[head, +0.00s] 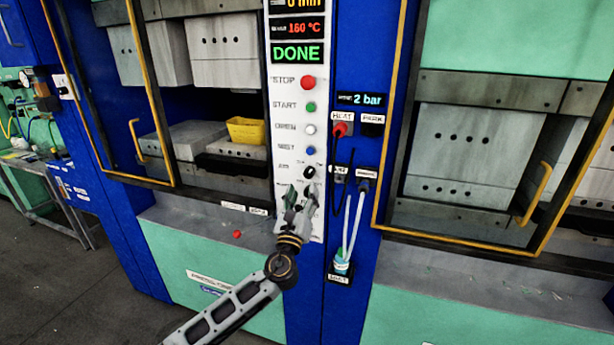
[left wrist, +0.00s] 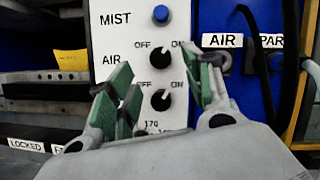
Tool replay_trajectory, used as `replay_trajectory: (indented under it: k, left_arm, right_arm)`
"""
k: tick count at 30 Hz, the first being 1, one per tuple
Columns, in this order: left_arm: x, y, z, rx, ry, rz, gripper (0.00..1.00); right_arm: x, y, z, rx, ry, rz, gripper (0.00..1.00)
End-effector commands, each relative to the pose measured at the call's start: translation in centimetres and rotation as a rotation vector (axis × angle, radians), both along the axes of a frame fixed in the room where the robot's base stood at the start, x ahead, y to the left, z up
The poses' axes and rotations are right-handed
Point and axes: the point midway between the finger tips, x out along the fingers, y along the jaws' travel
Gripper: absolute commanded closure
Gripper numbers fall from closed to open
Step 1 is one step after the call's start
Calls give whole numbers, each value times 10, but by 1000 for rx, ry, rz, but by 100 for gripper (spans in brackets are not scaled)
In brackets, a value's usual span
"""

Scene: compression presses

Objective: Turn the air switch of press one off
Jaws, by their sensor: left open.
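The white control panel (head: 284,130) stands between two press openings in the head view. Its black AIR knob (head: 309,172) shows in the left wrist view (left wrist: 160,56), between OFF on the left and ON on the right. Its pale mark appears to lean up toward ON. A second black OFF/ON knob (left wrist: 161,100) is just below. My left gripper (head: 300,195) is open in front of the panel, just below the AIR knob. In the left wrist view its green-padded fingers (left wrist: 163,92) stand either side of the lower knob; contact cannot be told. My right gripper is out of view.
A blue MIST button (left wrist: 161,13) is above the AIR knob. Hoses (head: 350,215) hang right of the panel, near a red HEAT plug (head: 340,129). A yellow tray (head: 246,131) sits in the left press. A small red object (head: 237,234) lies on the ledge.

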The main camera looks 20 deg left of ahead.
Motion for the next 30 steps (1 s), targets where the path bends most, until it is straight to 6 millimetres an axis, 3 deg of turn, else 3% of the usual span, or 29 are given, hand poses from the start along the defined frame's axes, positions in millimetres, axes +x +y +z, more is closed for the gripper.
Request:
replay_trajectory:
  k: [18, 30]
  left_arm:
    - [53, 4, 22, 0, 0, 1, 49]
    - [63, 5, 25, 1, 1, 1, 49]
  right_arm:
    - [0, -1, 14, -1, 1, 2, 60]
    - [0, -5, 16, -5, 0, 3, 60]
